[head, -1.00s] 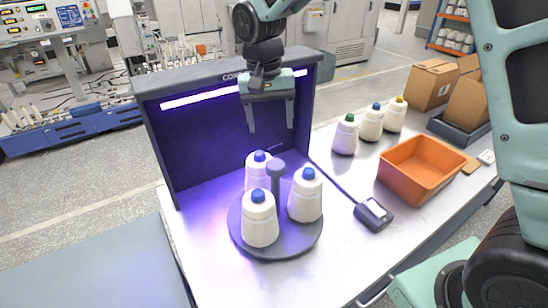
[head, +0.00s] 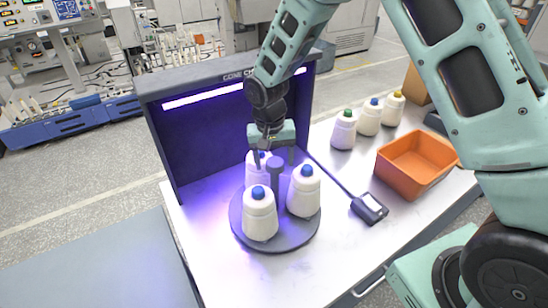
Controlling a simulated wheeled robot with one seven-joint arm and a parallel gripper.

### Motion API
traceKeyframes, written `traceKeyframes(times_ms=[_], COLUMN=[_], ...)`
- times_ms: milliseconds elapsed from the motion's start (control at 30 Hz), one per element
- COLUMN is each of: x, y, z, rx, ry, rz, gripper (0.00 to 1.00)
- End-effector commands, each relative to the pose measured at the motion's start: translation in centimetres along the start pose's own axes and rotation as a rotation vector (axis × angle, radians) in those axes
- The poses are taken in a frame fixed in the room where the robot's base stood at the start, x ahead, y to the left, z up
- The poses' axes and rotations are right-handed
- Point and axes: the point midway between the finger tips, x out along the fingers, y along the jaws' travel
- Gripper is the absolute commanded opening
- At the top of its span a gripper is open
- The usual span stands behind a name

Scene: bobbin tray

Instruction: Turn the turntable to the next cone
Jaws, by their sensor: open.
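The dark round turntable (head: 275,243) stands on the white table in front of the dark inspection booth. Three white cones with blue tips stand on it: a front-left cone (head: 260,216), a right cone (head: 303,194) and a back cone (head: 252,173), partly hidden. A dark post with a round knob (head: 276,168) rises from the turntable's middle. My gripper (head: 274,162) points down at the knob, its fingers open and spread to either side of it. The left finger overlaps the back cone's tip in the picture; I cannot tell whether they touch.
The booth (head: 205,137) with a lit purple lamp stands behind the turntable. A cabled handheld device (head: 369,208) and an orange bin (head: 416,164) are to the right. Several other cones, including a green-tipped one (head: 344,130), stand at the back right. The table's front is clear.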

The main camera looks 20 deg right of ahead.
Motion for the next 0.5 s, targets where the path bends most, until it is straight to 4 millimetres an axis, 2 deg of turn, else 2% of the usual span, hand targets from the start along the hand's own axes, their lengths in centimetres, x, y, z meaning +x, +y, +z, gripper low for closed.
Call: traceKeyframes(times_ms=[67, 200, 267, 300, 500], x=[-0.01, -0.02, -0.03, -0.03, -0.03], y=[0.0, 0.0, 0.0, 0.0, 0.0], z=[0.01, 0.01, 0.01, 0.01, 0.01], rx=[0.0, 0.0, 0.0, 0.0, -0.009], ry=[0.0, 0.0, 0.0, 0.0, 0.0], rz=[0.0, 0.0, 0.0, 0.0, 0.0], gripper=[0.65, 0.26, 0.09, 0.05, 0.05])
